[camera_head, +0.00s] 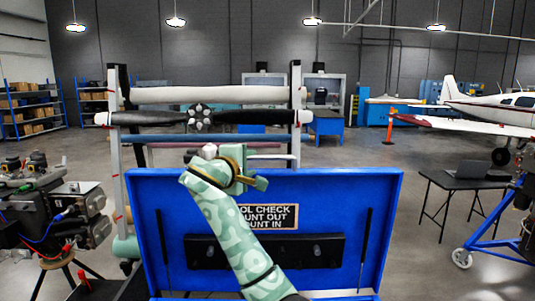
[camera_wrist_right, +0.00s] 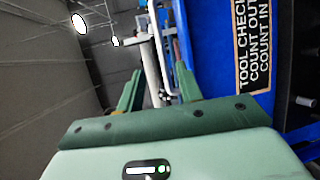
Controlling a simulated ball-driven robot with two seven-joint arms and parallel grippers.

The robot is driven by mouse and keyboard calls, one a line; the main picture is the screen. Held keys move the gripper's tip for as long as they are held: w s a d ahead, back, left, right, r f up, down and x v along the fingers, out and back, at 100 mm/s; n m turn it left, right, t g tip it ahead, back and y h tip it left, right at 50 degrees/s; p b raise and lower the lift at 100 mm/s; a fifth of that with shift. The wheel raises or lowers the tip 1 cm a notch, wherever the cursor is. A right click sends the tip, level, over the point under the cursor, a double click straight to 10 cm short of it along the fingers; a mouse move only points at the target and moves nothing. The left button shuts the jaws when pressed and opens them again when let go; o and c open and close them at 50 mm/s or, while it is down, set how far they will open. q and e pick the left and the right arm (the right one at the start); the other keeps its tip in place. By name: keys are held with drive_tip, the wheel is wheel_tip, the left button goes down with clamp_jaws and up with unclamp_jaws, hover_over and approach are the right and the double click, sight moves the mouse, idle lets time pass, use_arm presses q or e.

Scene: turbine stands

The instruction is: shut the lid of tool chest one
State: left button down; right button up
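The blue lid (camera_head: 345,200) of the tool chest stands open and upright across the middle of the head view, with a "TOOL CHECK COUNT OUT COUNT IN" label (camera_head: 268,217) on its inner face. My right arm rises in front of it. My right gripper (camera_head: 257,183) is near the lid's top edge; contact cannot be told. In the right wrist view the gripper (camera_wrist_right: 158,88) has its two green fingers apart, with nothing seen held between them. The blue lid (camera_wrist_right: 218,40) lies to the right of the fingers there. My left gripper is not in view. The chest body is mostly hidden below the picture.
A rack with a propeller (camera_head: 200,117) and white rollers stands behind the lid. An engine (camera_head: 60,215) on a stand is at the left. A black table (camera_head: 465,181) with a laptop and a blue wheeled frame (camera_head: 495,235) are at the right.

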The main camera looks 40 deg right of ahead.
sight(266, 159)
drive_tip(key=p+x, duration=0.3)
drive_tip(key=x, duration=0.9)
drive_tip(key=shift+p, duration=0.35)
drive_tip(key=shift+d+f, duration=0.15)
drive_tip(key=shift+d, duration=0.05)
drive_tip(key=shift+c, duration=0.4)
clamp_jaws()
drive_tip(key=shift+f, duration=0.1)
